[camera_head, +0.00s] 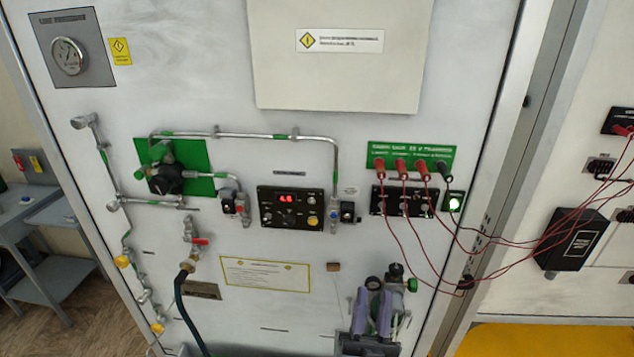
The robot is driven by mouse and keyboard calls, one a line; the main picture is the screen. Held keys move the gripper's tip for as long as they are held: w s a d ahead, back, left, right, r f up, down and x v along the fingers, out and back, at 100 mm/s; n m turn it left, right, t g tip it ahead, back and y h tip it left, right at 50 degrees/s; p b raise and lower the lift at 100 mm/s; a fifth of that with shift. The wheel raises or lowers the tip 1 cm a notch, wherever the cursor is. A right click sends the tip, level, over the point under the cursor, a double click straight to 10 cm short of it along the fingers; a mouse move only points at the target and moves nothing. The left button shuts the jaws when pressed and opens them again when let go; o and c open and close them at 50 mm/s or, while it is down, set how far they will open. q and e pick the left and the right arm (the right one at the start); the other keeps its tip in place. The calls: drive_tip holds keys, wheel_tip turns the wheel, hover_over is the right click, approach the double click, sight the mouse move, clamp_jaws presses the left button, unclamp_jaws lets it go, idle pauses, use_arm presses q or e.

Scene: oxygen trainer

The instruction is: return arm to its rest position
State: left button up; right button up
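My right gripper (373,297) is at the bottom, right of centre, pointing up at the panel. Its two purple-grey fingers stand a little apart, and I see nothing held between them. A small fitting with a round gauge and a green knob (395,271) shows just behind and above the fingertips. I cannot tell whether the fingers touch it. My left gripper is not in view.
The white panel (300,345) carries pipes, a green-backed regulator (167,180), a red-digit display (291,207) and red plugs (402,170). A dark hose (181,305) hangs at lower left.

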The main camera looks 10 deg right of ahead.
drive_tip(key=s+d+f+n+g+y, duration=0.1)
drive_tip(key=s+d+f+g+y, duration=0.15)
drive_tip(key=f, duration=0.45)
drive_tip(key=s+d+f+n+g+y, duration=0.2)
drive_tip(key=s+d+f+g, duration=0.15)
drive_tip(key=f, duration=0.35)
drive_tip(key=s+d+f+n+g+y, duration=0.1)
drive_tip(key=s+d+f+g+y, duration=0.15)
drive_tip(key=f, duration=0.45)
drive_tip(key=s+f+n+g+y, duration=0.3)
drive_tip(key=s+f+n+g, duration=0.35)
drive_tip(key=s+g, duration=0.85)
wheel_tip(320, 180, up, 30)
drive_tip(key=s+m+p, duration=0.1)
drive_tip(key=p, duration=3.1)
drive_tip(key=shift+a+r+t, duration=0.2)
drive_tip(key=shift+a+t, duration=0.1)
drive_tip(key=shift+t, duration=0.15)
drive_tip(key=shift+s+m, duration=0.1)
drive_tip(key=shift+m, duration=0.15)
